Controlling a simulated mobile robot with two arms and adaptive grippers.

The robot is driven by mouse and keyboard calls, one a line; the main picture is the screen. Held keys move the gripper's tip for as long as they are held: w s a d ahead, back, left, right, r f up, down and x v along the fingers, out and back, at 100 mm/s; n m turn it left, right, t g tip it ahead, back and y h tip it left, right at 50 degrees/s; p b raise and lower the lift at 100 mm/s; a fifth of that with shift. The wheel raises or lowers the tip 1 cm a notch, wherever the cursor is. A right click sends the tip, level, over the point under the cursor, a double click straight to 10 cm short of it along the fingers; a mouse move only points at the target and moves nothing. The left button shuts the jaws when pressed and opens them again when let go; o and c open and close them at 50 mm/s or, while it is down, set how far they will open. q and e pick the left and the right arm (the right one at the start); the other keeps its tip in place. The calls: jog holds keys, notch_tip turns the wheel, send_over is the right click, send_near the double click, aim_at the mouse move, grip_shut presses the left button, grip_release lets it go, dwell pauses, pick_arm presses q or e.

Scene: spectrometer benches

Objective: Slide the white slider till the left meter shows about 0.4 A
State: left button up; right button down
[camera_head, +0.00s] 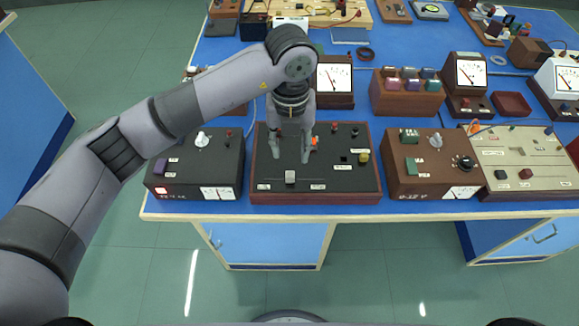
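The white slider (290,177) is a small pale knob on a slot near the front of a dark board (340,172) with a brown frame. My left gripper (291,159) points down over this board, just behind the slider. Its two fingers are apart with nothing between them, and I cannot tell if they touch the board. A standing meter (334,77) in a brown case is behind the board, partly beside my arm. Another small meter (217,193) is on the front of the black box at left. Their readings are too small to tell. My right gripper is not in view.
The black box (180,170) with a white knob stands close left of the board. A brown box (430,170) with a dial stands close right. A block of coloured plugs (406,95) and more meters are behind. The blue table's front edge (345,210) is close.

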aim_at(290, 173)
pick_arm(q)
notch_tip(290, 173, down, 9)
jog(key=shift+f+p, duration=0.1)
jog(key=shift+p, duration=0.55)
jog(key=shift+c, duration=0.4)
grip_shut()
